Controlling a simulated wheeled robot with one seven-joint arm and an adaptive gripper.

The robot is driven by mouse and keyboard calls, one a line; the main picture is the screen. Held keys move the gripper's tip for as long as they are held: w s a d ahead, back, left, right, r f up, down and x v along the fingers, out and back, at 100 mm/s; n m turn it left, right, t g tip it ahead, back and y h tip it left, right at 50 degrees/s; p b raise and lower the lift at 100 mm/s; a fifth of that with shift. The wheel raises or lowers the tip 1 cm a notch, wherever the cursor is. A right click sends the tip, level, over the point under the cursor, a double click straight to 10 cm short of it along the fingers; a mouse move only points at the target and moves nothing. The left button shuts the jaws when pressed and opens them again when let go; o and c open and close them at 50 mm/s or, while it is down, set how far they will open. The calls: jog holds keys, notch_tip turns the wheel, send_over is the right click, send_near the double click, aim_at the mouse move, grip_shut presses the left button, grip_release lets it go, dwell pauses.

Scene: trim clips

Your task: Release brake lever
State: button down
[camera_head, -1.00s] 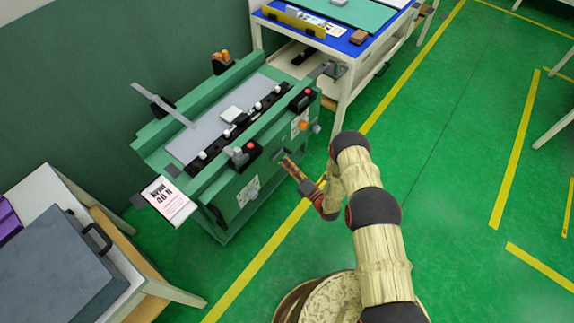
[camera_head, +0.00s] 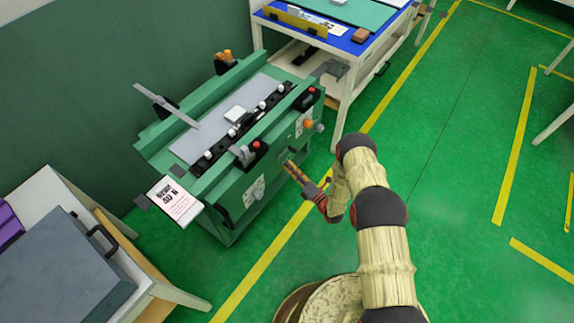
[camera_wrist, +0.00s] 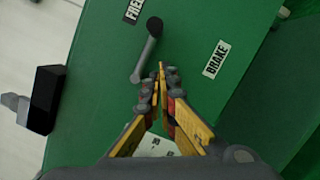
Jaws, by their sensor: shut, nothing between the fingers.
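A grey brake lever (camera_wrist: 146,50) shows in the wrist view on the green side panel of the machine. It lies between a FREE label (camera_wrist: 134,10) at upper left and a BRAKE label (camera_wrist: 216,59) at right. My gripper (camera_wrist: 160,72) is shut and empty, its yellow fingertips just right of the lever; I cannot tell whether they touch it. In the head view my gripper (camera_head: 288,165) is beside the front side of the green machine (camera_head: 235,190). I cannot make out the lever there.
A sign card (camera_head: 175,201) sticks out at the machine's left end. A blue-topped table (camera_head: 345,42) stands behind right, and a grey case (camera_head: 65,270) rests on a table at lower left.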

jog(key=p+v, duration=0.2)
jog(key=v, duration=0.8)
jog(key=shift+s+a+f+p, duration=0.2)
jog(key=shift+s+f+p, duration=0.05)
jog(key=shift+f+p, duration=0.1)
